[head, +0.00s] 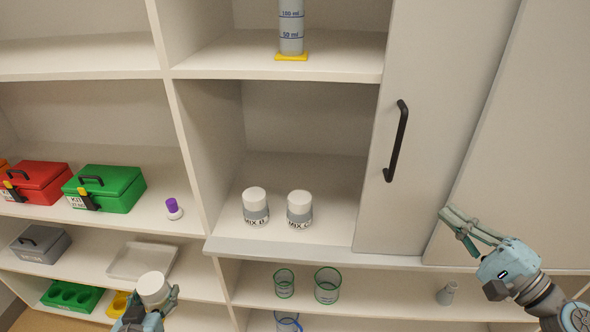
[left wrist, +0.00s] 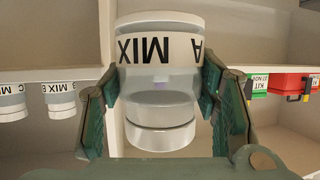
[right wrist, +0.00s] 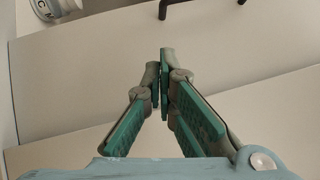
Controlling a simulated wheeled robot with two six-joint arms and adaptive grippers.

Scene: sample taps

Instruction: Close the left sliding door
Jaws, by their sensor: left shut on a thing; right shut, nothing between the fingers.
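The left sliding door (head: 430,110) is a grey panel with a black vertical handle (head: 397,142). It stands at the right of the cabinet, partly overlapping a second panel (head: 530,150), and the bay to its left is uncovered. My right gripper (head: 455,222) is shut and empty in front of the panels, below and right of the handle, apart from it. In the right wrist view, part of the handle shows at the top edge (right wrist: 178,8). My left gripper (head: 150,308) is shut on a white-lidded jar labelled MIX A (left wrist: 158,85), low at the left.
Jars labelled MIX B (head: 256,207) and MIX C (head: 299,209) stand in the uncovered bay, with a measuring cylinder (head: 291,25) on the shelf above. Red (head: 37,180) and green (head: 105,188) kit boxes and a purple-capped vial (head: 173,208) sit on the left shelf. Beakers (head: 327,285) stand below.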

